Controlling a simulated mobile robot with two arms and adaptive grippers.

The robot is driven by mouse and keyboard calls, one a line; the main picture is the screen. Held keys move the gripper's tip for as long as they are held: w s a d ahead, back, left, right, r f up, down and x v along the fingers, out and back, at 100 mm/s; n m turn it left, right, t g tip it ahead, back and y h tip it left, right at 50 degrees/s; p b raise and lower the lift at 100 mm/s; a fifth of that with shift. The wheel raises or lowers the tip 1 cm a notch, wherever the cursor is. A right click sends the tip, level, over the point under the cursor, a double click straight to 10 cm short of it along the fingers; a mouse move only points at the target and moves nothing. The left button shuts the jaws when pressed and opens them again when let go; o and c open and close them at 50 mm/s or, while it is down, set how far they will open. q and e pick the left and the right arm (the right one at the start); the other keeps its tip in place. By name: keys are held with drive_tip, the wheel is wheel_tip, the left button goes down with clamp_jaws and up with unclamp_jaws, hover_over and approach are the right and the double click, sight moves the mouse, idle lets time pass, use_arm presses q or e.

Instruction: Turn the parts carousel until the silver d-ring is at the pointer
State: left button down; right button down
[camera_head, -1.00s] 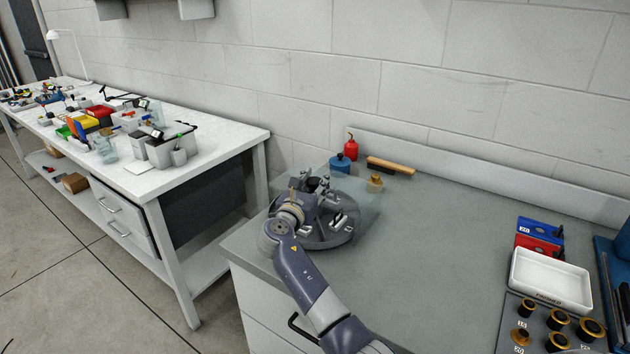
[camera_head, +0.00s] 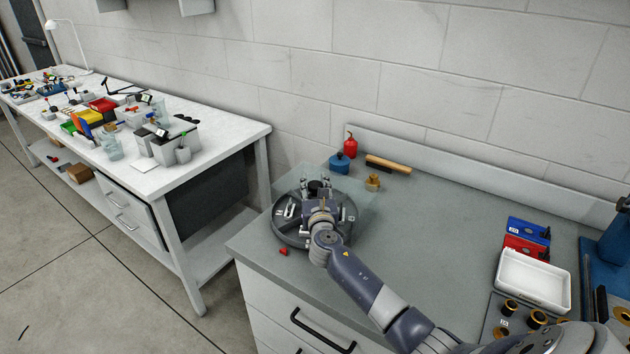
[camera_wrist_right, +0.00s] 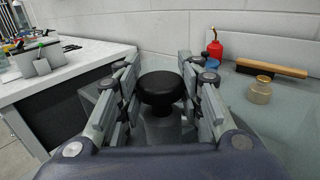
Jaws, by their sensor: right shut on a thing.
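The parts carousel (camera_head: 279,233) is a round dark grey tray at the left end of the grey bench. My right gripper (camera_head: 319,192) is over its middle, shut on the black centre knob (camera_wrist_right: 161,88), which shows between the fingers in the right wrist view. Silver parts (camera_head: 289,208) lie in the left of the tray, and another small part (camera_head: 350,217) at the right. They are too small to tell which is the d-ring. A small red piece, apparently the pointer (camera_head: 283,252), sits at the tray's front left edge. My gripper and arm hide the tray's middle and front right.
Behind the carousel stand a blue container (camera_head: 339,163), a red bottle (camera_head: 350,146), a brass piece (camera_head: 373,182) and a wooden-handled brush (camera_head: 388,164). A white tray (camera_head: 533,281) is at the right. The bench middle is clear.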

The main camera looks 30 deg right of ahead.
drive_tip(key=shift+n+t+y, duration=0.7)
drive_tip(key=shift+n+y, duration=0.4)
drive_tip(key=shift+y, duration=0.5)
drive_tip(key=shift+n+t+y, duration=0.3)
drive_tip(key=shift+n+y, duration=0.3)
drive_tip(key=shift+y, duration=0.4)
drive_tip(key=c, duration=1.1)
unclamp_jaws()
drive_tip(key=shift+o, duration=0.2)
drive_tip(key=s+a, duration=0.2)
drive_tip(key=s, duration=0.9)
drive_tip(key=shift+s, duration=0.4)
drive_tip(key=shift+a, duration=0.1)
drive_tip(key=shift+c, duration=0.6)
